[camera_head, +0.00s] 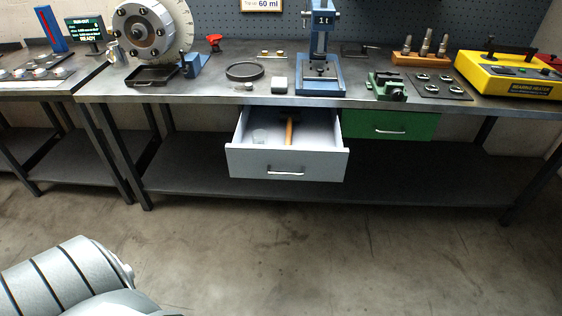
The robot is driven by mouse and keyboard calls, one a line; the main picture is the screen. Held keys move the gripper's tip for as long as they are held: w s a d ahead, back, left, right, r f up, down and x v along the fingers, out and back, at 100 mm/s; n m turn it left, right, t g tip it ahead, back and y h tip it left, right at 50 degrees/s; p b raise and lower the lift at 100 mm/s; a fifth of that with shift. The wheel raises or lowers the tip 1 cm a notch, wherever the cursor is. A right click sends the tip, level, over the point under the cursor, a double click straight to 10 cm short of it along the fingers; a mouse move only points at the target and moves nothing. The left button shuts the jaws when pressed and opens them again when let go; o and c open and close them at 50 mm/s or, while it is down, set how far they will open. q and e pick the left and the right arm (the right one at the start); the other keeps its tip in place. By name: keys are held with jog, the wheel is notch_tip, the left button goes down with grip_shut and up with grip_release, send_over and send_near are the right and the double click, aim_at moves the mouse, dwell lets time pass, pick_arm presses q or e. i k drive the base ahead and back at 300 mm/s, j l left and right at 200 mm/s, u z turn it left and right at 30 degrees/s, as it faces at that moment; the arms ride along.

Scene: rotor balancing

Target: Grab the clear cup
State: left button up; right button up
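A clear cup (259,136) stands inside the open grey drawer (284,163), in its left part. The cup is see-through and small in the picture; the drawer's front wall may hide its lower edge. A tool with an orange-brown handle (289,131) lies in the same drawer, to the right of the cup and apart from it. Part of my own arm shows at the lower left, far from the drawer. Neither of my grippers is in view.
The workbench (220,86) above the drawer carries a rotor disc (150,30), a black tray (152,76), a blue press (320,70) and a yellow bearing heater (510,75). A green drawer (390,125) beside the grey one is closed. The floor in front is clear.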

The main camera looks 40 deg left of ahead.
aim_at(259, 136)
jog(key=u, duration=1.25)
jog(key=i+j, duration=0.15)
